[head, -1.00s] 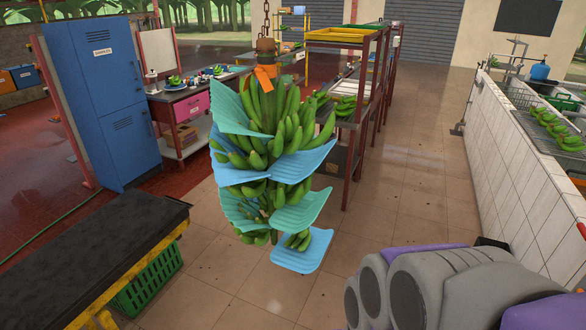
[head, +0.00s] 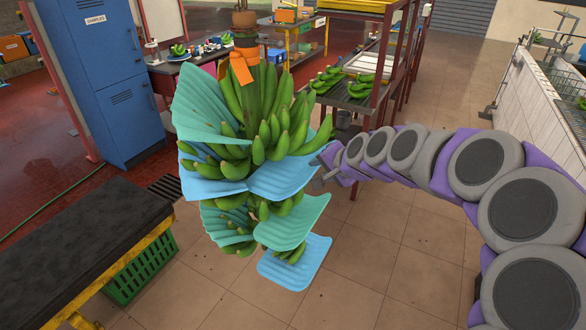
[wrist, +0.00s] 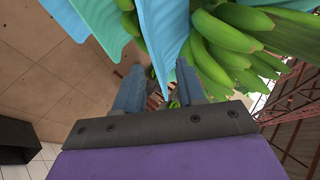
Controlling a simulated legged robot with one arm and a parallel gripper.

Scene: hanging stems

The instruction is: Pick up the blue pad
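A bunch of green bananas (head: 262,120) hangs in front of me with teal and blue pads between its layers. A blue pad (head: 285,181) juts out at mid-height; another blue pad (head: 295,268) is at the bottom. Teal pads are at the upper left (head: 200,105) and below the middle one (head: 295,226). My gripper (head: 320,172) is at the right edge of the middle blue pad. In the wrist view, my gripper (wrist: 158,85) is open, with a blue pad's narrow tip (wrist: 170,45) showing between or just beyond its fingers. I cannot tell whether they touch.
A red-framed rack (head: 375,95) with bananas stands behind the bunch. A black-topped table (head: 80,245) with a green crate (head: 140,272) is at the left, and a blue locker (head: 100,75) behind it.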

